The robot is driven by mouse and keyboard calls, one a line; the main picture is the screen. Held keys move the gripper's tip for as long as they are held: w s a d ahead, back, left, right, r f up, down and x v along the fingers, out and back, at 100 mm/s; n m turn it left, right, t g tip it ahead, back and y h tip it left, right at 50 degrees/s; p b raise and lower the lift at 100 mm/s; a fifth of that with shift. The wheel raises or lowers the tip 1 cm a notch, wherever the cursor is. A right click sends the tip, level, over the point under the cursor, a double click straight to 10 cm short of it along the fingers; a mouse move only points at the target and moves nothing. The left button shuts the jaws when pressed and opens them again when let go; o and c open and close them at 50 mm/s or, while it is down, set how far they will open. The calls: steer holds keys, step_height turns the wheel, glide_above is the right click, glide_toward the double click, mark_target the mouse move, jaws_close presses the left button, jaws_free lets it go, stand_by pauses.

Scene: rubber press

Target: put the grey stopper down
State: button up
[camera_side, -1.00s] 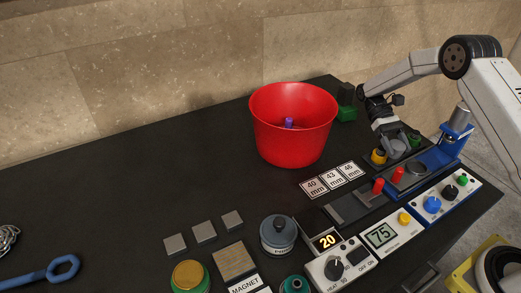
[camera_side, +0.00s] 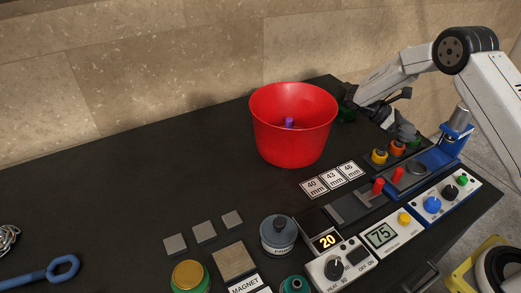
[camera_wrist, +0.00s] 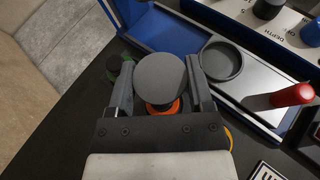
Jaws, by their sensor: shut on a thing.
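The grey stopper (camera_wrist: 160,77) is a round grey disc between the two fingers of my gripper (camera_wrist: 162,92) in the wrist view. My gripper is shut on it. In the side view the stopper (camera_side: 408,131) is held by my gripper (camera_side: 402,127), above the row of coloured pieces at the right. An orange piece (camera_wrist: 164,106) shows just below the stopper's edge in the wrist view. Whether the stopper touches anything below is hard to tell.
A yellow piece (camera_side: 379,157) and an orange piece (camera_side: 397,148) stand beside the blue press (camera_side: 455,147). A green, dark-topped piece (camera_wrist: 114,66) is left of my gripper. The red bucket (camera_side: 292,140) stands to the left. Red pegs (camera_side: 379,186) rise nearby.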

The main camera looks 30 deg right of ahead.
mark_target(378, 132)
steer(key=w+n+t+h, duration=0.1)
steer(key=d+n+t+h, duration=0.1)
steer(key=n+t, duration=0.1)
steer(key=w+d+n+t+h, duration=0.1)
steer(key=n, duration=0.1)
steer(key=shift+w+d+r+t+h, duration=0.2)
steer(key=shift+w+r+t+h, duration=0.1)
steer(key=shift+r, duration=0.05)
steer(key=w+r+n+t, duration=0.1)
steer(key=w+n+t, duration=0.7)
steer(key=n+t, duration=0.1)
steer(key=shift+d+t, duration=0.15)
steer(key=shift+t, duration=0.65)
steer(key=shift+f, duration=0.1)
steer(key=shift+f, duration=3.2)
steer(key=shift+f, duration=0.6)
steer(key=o, duration=1.2)
steer(key=shift+o, duration=0.2)
